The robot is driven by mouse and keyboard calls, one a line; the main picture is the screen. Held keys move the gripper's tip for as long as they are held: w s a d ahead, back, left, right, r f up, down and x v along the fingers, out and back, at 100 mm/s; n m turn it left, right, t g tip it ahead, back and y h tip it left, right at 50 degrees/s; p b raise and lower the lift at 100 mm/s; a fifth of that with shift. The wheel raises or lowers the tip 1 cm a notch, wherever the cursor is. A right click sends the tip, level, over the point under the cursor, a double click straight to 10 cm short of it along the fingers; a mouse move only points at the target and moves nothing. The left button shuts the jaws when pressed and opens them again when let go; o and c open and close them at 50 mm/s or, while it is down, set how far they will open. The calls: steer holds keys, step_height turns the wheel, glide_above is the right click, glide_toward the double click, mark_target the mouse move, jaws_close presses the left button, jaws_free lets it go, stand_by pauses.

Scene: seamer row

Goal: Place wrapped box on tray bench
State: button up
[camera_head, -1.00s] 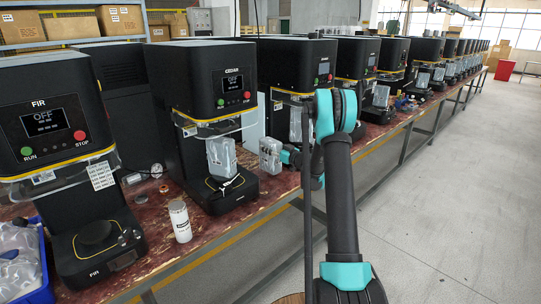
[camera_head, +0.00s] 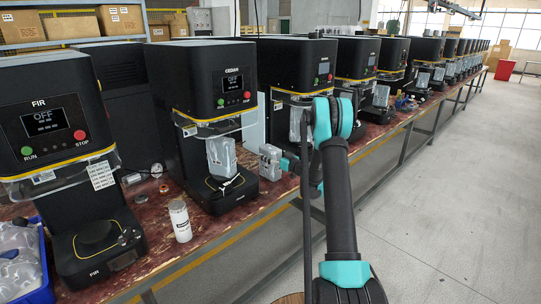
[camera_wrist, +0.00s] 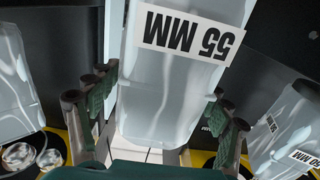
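A grey, translucent wrapped box (camera_head: 270,162) stands at the bench's front edge, right of the CEDAR machine. In the wrist view a pale wrapped box (camera_wrist: 160,95) with an upside-down "55 MM" label fills the middle. My gripper (camera_wrist: 162,112) has its dark green finger pads on either side of this box, with narrow gaps showing between pads and box, so it looks open around it. In the head view my gripper (camera_head: 291,163) is small, just right of the box, and partly hidden by my arm. The bench (camera_head: 152,212) has a worn red-brown top.
The CEDAR machine (camera_head: 211,80) holds another wrapped box (camera_head: 221,157). The FIR machine (camera_head: 45,130) is at left with an empty platform. A white can (camera_head: 180,221) stands between them. A blue crate (camera_head: 42,285) holds clear wrapped items. The aisle floor (camera_head: 450,210) is clear.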

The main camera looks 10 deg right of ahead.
steer(key=shift+s+d+r, duration=0.1)
steer(key=v, duration=1.1)
steer(key=s+a+r+m+g+h, duration=0.15)
steer(key=s+a+g, duration=0.3)
steer(key=s, duration=0.55)
steer(key=s+a+r+m+g+h, duration=0.1)
steer(key=s+a+g+h, duration=0.3)
steer(key=s, duration=0.6)
steer(key=s+d+f+m+h, duration=0.1)
steer(key=s+d, duration=0.1)
steer(key=s, duration=0.7)
steer(key=s+d+f+m+g+h, duration=0.1)
steer(key=s+d+f+m+h, duration=0.1)
steer(key=s, duration=0.6)
steer(key=s+d+f+m+g+h, duration=0.1)
steer(key=s+d+f+h, duration=0.1)
steer(key=s, duration=0.7)
steer(key=shift+s+m, duration=0.35)
